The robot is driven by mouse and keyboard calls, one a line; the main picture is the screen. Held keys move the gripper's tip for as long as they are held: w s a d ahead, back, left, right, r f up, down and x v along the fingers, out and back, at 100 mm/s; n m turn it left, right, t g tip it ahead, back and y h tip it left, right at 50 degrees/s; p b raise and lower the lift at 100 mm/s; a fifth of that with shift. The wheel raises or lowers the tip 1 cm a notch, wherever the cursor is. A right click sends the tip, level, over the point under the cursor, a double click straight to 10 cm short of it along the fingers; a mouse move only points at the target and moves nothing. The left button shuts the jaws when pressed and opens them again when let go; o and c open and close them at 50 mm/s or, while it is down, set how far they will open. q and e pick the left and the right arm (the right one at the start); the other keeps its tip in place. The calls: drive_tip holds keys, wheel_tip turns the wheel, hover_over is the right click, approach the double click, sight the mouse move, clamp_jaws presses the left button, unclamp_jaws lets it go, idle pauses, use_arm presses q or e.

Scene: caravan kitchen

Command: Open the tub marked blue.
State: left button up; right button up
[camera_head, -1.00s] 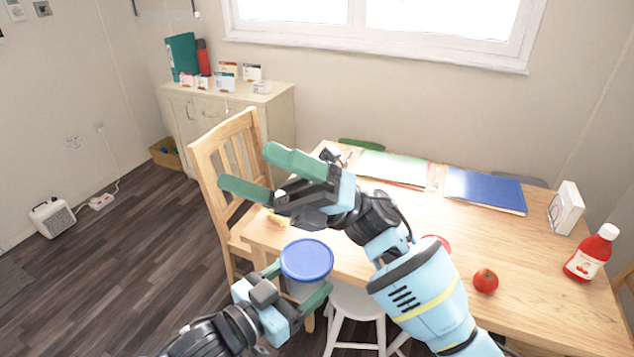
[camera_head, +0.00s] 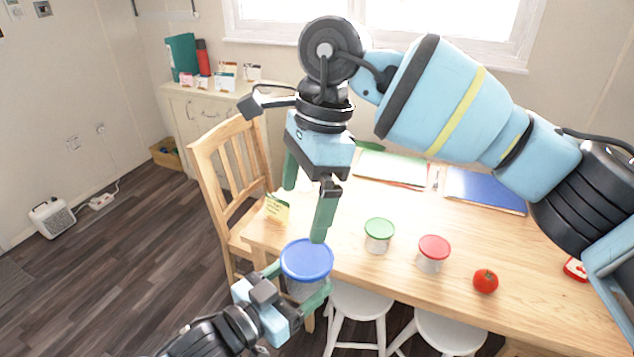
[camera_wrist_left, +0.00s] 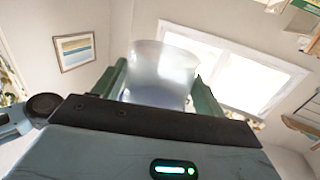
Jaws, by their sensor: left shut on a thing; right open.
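The tub with the blue lid (camera_head: 307,259) is held upright off the table's near left edge, its lid on. My left gripper (camera_head: 300,288) is shut on this tub's body. In the left wrist view the tub's pale translucent body (camera_wrist_left: 162,75) sits between the green fingers. My right gripper (camera_head: 305,205) points down above the blue lid, its fingers open and empty. One right fingertip is close to the lid's far edge; I cannot tell whether it touches.
On the wooden table (camera_head: 400,210) stand a tub with a green lid (camera_head: 379,229), a tub with a red lid (camera_head: 433,248) and a tomato (camera_head: 485,281). A wooden chair (camera_head: 228,165) and white stools (camera_head: 357,303) are close by.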

sight(306, 256)
drive_tip(key=shift+t+h, duration=0.5)
drive_tip(key=shift+h, duration=0.1)
drive_tip(key=f, duration=1.1)
drive_tip(key=shift+w+d, duration=0.2)
drive_tip(key=shift+w, duration=0.15)
drive_tip(key=c, duration=1)
drive_tip(key=shift+r, duration=0.3)
drive_tip(key=shift+r, duration=0.9)
drive_tip(key=shift+r, duration=0.1)
